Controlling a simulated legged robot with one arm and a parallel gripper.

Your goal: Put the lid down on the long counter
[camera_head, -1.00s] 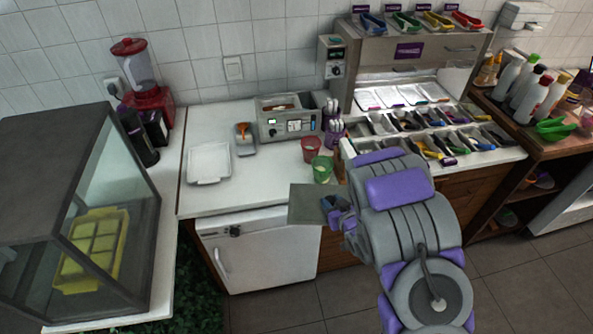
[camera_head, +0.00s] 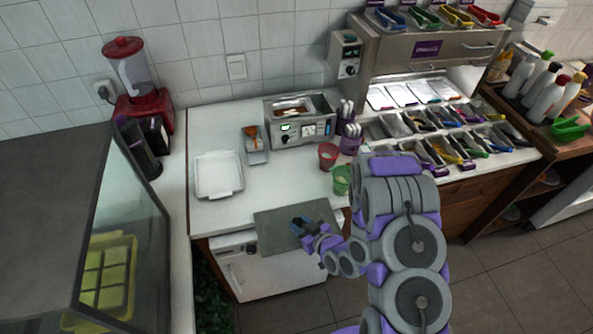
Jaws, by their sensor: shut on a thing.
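The lid (camera_head: 273,234) is a flat grey rectangular plate. It shows over the front edge of the long white counter (camera_head: 285,185), above the small white fridge (camera_head: 265,277). My gripper (camera_head: 300,225) is shut on the lid near its right part. The arm comes in from the lower right. I cannot tell whether the lid touches the counter or is just above it. The counter surface behind the lid is visible and bare in its middle.
A white tray (camera_head: 218,174) lies at the counter's left. A small grey tray (camera_head: 256,147), a metal warmer (camera_head: 300,122), a red cup (camera_head: 328,155) and a green cup (camera_head: 342,179) stand farther back and right. Topping bins (camera_head: 440,140) fill the right side.

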